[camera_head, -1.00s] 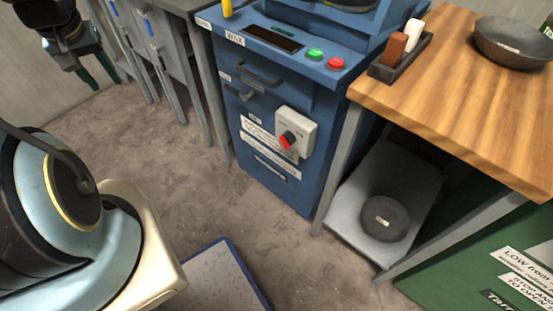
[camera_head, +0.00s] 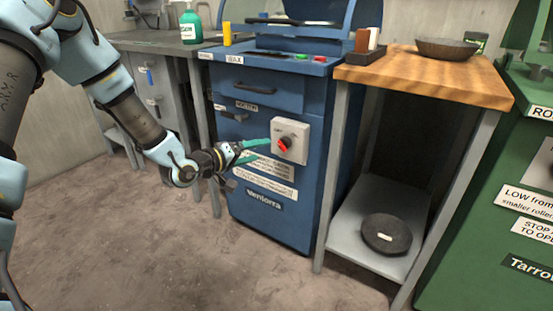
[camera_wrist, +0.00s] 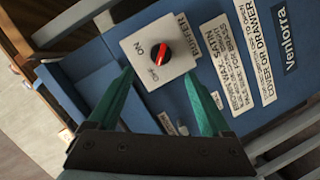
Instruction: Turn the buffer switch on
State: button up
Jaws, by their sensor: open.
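The buffer switch is a pale grey box (camera_head: 290,140) with a red and black knob (camera_head: 283,146) on the front of the blue machine (camera_head: 262,215). The wrist view shows the box (camera_wrist: 182,66), marked BUFFER, ON and OFF, and its knob (camera_wrist: 161,53). The knob's red bar lies slanted; I cannot tell which mark it points to. My gripper (camera_head: 258,150) is open and empty, just left of the box in the head view. In the wrist view its green fingers (camera_wrist: 157,80) are spread below the knob, apart from it.
A drawer handle (camera_head: 255,89) projects above left of the switch. A wooden-topped table (camera_head: 430,78) with a lower shelf (camera_head: 350,225) stands close on the right. A green machine (camera_head: 470,260) is at far right. The floor in front is clear.

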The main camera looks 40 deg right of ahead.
aim_at(280, 145)
jog(key=b+x, duration=0.1)
jog(key=x, duration=0.9)
grip_shut()
dwell(0.5)
